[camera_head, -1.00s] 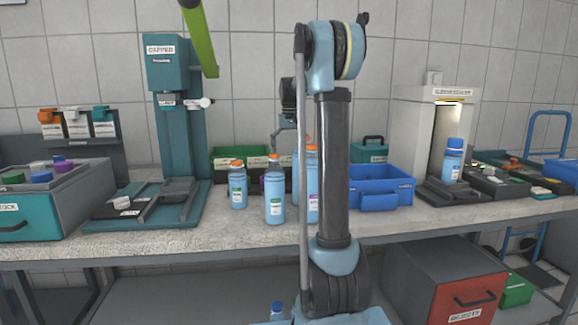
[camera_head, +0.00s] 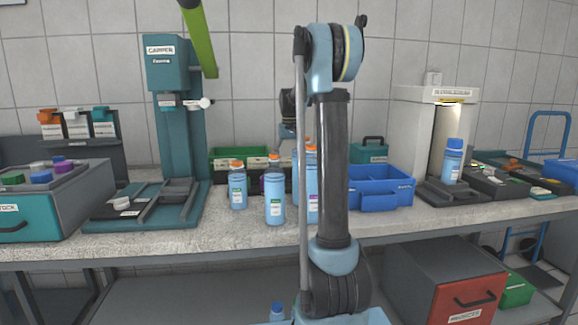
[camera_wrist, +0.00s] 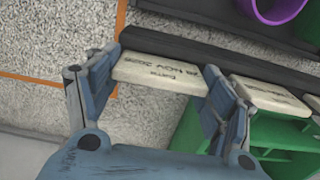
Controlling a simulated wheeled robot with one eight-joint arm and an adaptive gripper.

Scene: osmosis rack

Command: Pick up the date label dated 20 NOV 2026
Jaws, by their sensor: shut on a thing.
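The date label (camera_wrist: 162,72) is a cream tile with dark printing that appears upside down in the wrist view and seems to read 20 NOV 2026. My gripper (camera_wrist: 160,88) is shut on it, with one blue finger at each short end. The label lies beside a dark rail (camera_wrist: 180,48). I cannot tell whether it still touches the rail. In the head view my gripper is small and partly hidden behind my arm, above the label row, and the held label cannot be made out.
A second cream label (camera_wrist: 272,100) lies close to the right finger, above a green bin (camera_wrist: 188,140). A purple ring (camera_wrist: 274,8) is near the top. Blue bottles (camera_head: 275,200) stand in front of the label row. A blue tray (camera_head: 381,200) is to the right.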

